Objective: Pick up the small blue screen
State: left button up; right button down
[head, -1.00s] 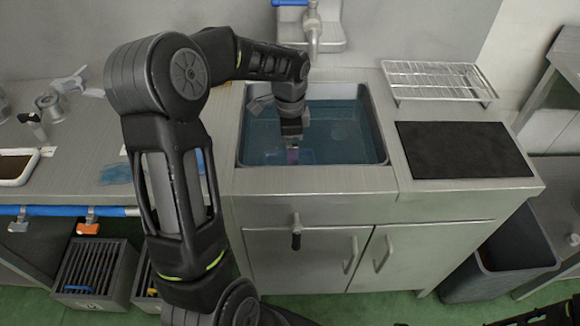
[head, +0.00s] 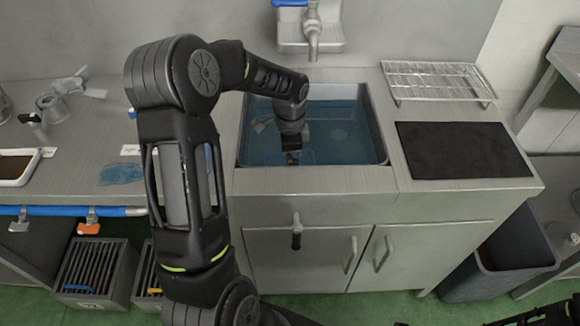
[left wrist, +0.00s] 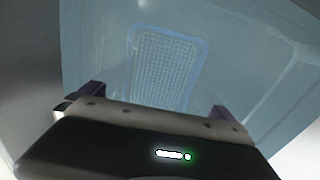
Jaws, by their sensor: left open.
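The small blue screen (left wrist: 165,62) lies under the water in the sink, a rectangular mesh with a blue frame. In the left wrist view it sits ahead of my left gripper (left wrist: 158,98), between its two spread fingertips, and its near end is hidden by the gripper body. In the head view my left gripper (head: 292,158) points down into the sink basin (head: 377,140), and only a bit of blue shows beside it. The left gripper is open with nothing between its fingers. I cannot tell its height above the screen.
A faucet (head: 313,38) stands behind the sink. A wire rack (head: 438,80) and a black mat (head: 463,150) lie on the counter to the right. A blue cloth (head: 122,174) lies to the left. Sink walls surround my left gripper.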

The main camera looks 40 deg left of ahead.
pick_arm(q)
jog(key=c, duration=1.1)
notch_tip(320, 180, up, 10)
jog(key=shift+r, duration=0.1)
dwell(0.8)
